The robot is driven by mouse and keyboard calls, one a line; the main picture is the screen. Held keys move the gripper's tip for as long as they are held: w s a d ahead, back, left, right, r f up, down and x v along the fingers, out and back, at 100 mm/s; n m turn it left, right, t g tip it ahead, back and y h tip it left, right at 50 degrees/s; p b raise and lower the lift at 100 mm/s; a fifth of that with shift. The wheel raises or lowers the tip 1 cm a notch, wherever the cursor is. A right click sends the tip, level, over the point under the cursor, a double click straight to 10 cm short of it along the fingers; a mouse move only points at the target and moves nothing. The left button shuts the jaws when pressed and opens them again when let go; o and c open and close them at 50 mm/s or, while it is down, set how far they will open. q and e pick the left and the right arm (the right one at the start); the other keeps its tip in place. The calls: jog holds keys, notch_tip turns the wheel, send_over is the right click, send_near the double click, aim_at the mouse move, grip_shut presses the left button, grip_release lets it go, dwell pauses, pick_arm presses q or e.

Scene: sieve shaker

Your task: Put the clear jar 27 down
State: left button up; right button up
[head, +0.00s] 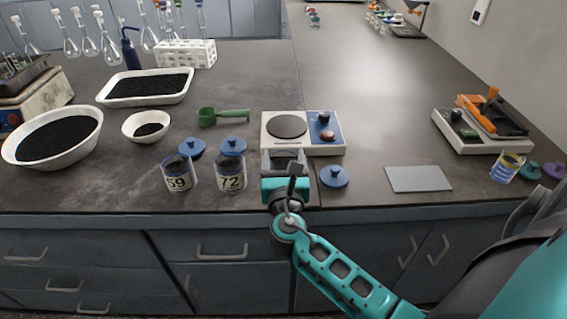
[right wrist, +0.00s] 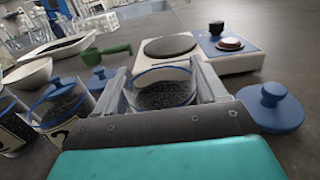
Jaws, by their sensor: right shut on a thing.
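My right gripper (head: 285,163) is at the front of the counter, just before the hot plate. It is shut on a clear jar with dark grains inside. In the right wrist view the jar (right wrist: 164,93) sits between the two fingers (right wrist: 166,92), open at the top, with a blue ring near its rim. Its number is hidden, and the gripper covers most of it in the head view. I cannot tell whether its base touches the counter (head: 375,150). My left gripper is out of view.
Jars marked 59 (head: 179,174) and 72 (head: 231,173) stand left of the gripper. A blue lid (head: 334,177) lies close to its right. The hot plate (head: 286,127) is just behind. A grey plate (head: 418,179) lies further right, with bare counter around it.

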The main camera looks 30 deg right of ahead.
jog(key=shift+r, duration=0.15)
jog(key=shift+f, duration=0.25)
jog(key=o, duration=1.3)
jog(key=shift+r, duration=0.1)
